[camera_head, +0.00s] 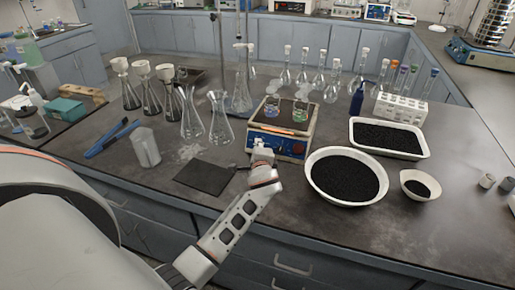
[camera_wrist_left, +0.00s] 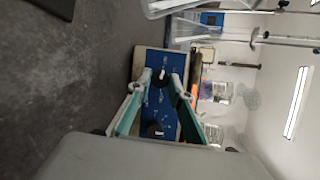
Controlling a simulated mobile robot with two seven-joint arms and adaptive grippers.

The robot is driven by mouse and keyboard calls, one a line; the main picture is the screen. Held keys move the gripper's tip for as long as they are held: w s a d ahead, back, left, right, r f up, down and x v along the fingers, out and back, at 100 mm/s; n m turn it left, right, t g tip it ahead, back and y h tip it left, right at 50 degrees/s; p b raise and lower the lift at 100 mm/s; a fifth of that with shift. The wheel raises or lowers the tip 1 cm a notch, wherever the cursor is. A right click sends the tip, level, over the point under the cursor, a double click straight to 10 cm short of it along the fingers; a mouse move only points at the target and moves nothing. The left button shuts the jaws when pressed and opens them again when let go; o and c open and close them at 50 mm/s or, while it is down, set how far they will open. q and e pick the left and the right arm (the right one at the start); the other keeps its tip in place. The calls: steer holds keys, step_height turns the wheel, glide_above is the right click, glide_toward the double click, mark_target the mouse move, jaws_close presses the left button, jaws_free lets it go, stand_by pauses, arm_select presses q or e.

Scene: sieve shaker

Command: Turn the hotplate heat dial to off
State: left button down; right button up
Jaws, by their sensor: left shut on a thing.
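The hotplate (camera_head: 283,141) stands on the dark bench with its blue front panel facing me; the panel also shows, turned sideways, in the left wrist view (camera_wrist_left: 182,68). The panel has two black dials. One dial (camera_wrist_left: 160,78) sits between the fingertips of my left gripper (camera_wrist_left: 161,80); the other dial (camera_wrist_left: 155,130) is free. In the head view my left gripper (camera_head: 262,153) is at the left part of the panel, hiding the gripped dial. It is shut on that dial. The dial's marks are too small to read. My right gripper is not in view.
Small beakers (camera_head: 300,116) with coloured liquid stand on the hotplate. Glass flasks (camera_head: 221,128) stand close to its left. A white bowl (camera_head: 346,204) of black grains and a white tray (camera_head: 428,149) are to its right. A dark mat (camera_head: 205,177) lies front left.

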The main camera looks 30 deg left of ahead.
arm_select(q)
steer(key=c, duration=1.8)
jaws_free()
steer(key=shift+a, duration=0.1)
steer(key=v, duration=1.2)
